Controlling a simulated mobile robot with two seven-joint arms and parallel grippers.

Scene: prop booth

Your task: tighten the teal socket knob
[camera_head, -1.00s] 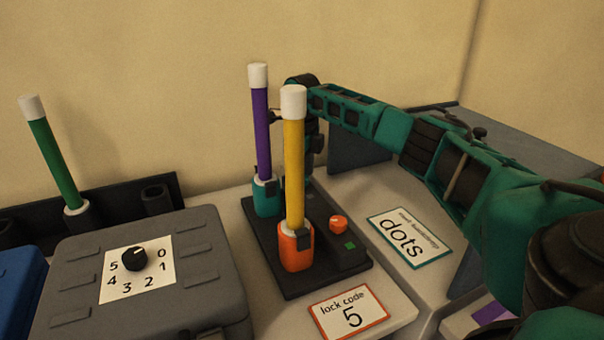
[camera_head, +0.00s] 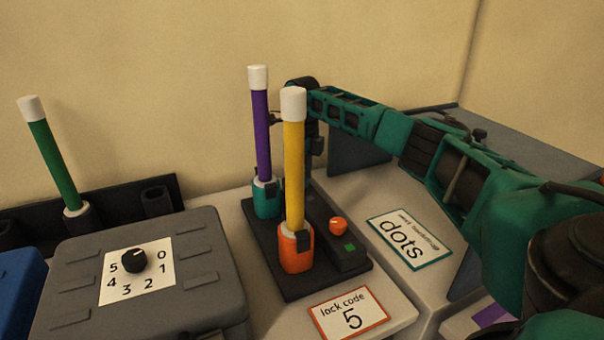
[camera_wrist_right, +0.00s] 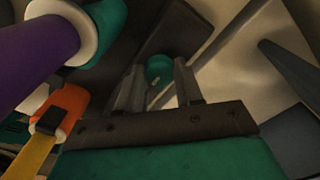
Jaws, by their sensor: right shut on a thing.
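The teal socket knob (camera_wrist_right: 159,69) is a small round knob with a pale mark, seen in the right wrist view. My right gripper (camera_wrist_right: 158,82) is shut on it, one finger on each side. In the head view my right wrist (camera_head: 311,140) points down behind the yellow tube, and the knob and fingertips are hidden there. The teal socket (camera_head: 267,202) holds the upright purple tube (camera_head: 262,140); the socket also shows in the right wrist view (camera_wrist_right: 105,25). My left gripper is not in view.
The orange socket (camera_head: 296,256) holds the yellow tube (camera_head: 294,170) close to my right wrist. The orange knob (camera_head: 338,226) sits on the same dark base (camera_head: 290,286). A "dots" card (camera_head: 410,239), a "lock code 5" card (camera_head: 349,312) and a grey dial box (camera_head: 205,290) lie nearby.

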